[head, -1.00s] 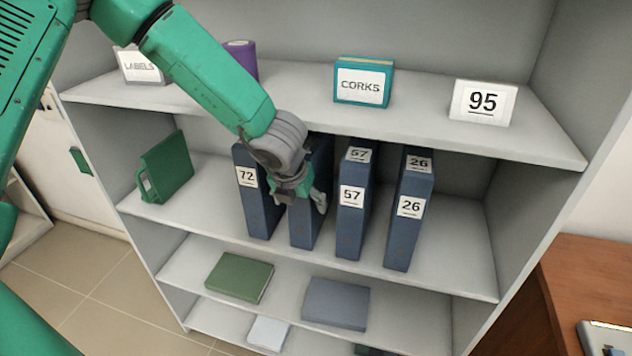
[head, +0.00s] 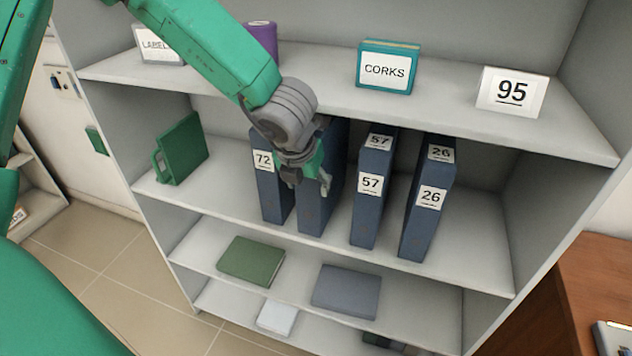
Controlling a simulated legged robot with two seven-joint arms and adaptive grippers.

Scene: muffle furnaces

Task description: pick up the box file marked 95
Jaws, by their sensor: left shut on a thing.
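Four blue box files stand upright on the second shelf. The second from the left (head: 315,212) has its label hidden behind my left gripper (head: 309,176), which is shut on its upper front part. Its number cannot be read. The file marked 72 (head: 273,200) stands close on its left, partly behind my gripper. The files marked 57 (head: 366,213) and 26 (head: 424,220) stand apart on its right. The number 95 shows on a white sign (head: 512,92) on the top shelf. My right gripper is not in view.
The top shelf also holds a CORKS box (head: 388,68), a purple item (head: 263,40) and a LABELS sign (head: 158,45). A green jug-like item (head: 181,148) stands left of the files. Flat books (head: 250,260) lie lower. A brown desk (head: 585,290) is at right.

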